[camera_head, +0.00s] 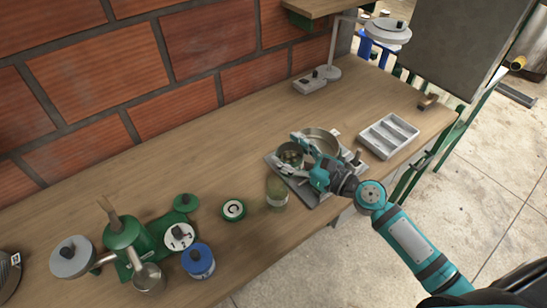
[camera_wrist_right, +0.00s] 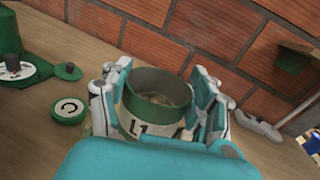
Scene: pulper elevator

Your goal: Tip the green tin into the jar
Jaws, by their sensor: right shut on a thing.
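The green tin (camera_head: 290,154) is open at the top and stands about upright, with some contents showing inside. In the right wrist view the tin (camera_wrist_right: 155,112) shows a white label reading "L1" between my fingers. My right gripper (camera_head: 306,160) is shut on the tin, at the left part of the grey tray; I cannot tell whether the tin touches the tray. The jar (camera_head: 277,193) is clear glass with a greenish tint and stands on the table just in front of the tin. My left gripper is not in view.
The grey tray (camera_head: 297,191) also holds a round metal pan (camera_head: 322,140). A green-and-white lid (camera_head: 233,209) lies left of the jar. Green machine parts (camera_head: 125,237) and a blue tin (camera_head: 198,262) stand at left. A white divided tray (camera_head: 389,135) is at right. The brick wall closes the back.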

